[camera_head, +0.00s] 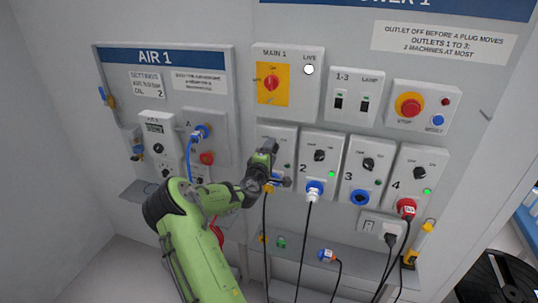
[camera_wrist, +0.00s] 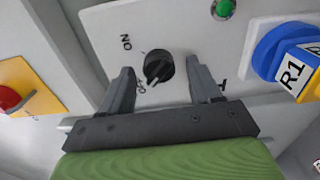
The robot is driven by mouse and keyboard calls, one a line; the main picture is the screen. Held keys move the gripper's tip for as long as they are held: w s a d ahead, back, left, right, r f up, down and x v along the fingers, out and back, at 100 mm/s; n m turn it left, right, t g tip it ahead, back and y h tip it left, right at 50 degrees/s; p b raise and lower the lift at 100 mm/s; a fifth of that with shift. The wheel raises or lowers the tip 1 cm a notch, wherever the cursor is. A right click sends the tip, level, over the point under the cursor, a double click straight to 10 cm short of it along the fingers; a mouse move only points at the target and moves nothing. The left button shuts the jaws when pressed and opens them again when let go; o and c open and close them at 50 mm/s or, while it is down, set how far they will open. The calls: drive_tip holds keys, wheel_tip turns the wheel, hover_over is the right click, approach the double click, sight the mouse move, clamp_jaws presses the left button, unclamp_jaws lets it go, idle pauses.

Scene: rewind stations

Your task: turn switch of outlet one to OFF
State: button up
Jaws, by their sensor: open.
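The outlet one panel (camera_head: 284,133) is on the wall, left of outlet 2, mostly hidden behind my gripper (camera_head: 274,172) in the head view. Its black rotary switch (camera_wrist: 158,66) shows in the wrist view, with ON and OFF printed at its left. A pale mark on the switch lies toward the lower side, near OFF; its exact setting is hard to tell. My gripper (camera_wrist: 161,76) is open, with one finger to each side of the switch and visible gaps. A green lamp (camera_wrist: 224,8) and a blue plug marked R1 (camera_wrist: 290,62) are on this panel.
Outlet 2 (camera_head: 309,181), outlet 3 (camera_head: 374,147) and outlet 4 (camera_head: 419,162) line up rightward. Cables hang below.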

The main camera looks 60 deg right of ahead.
drive_tip(key=s+a+b, duration=0.2)
drive_tip(key=a+b, duration=0.1)
drive_tip(key=a, duration=1.2)
drive_tip(key=shift+s+a+b, duration=0.25)
drive_tip(key=shift+a+b, duration=0.05)
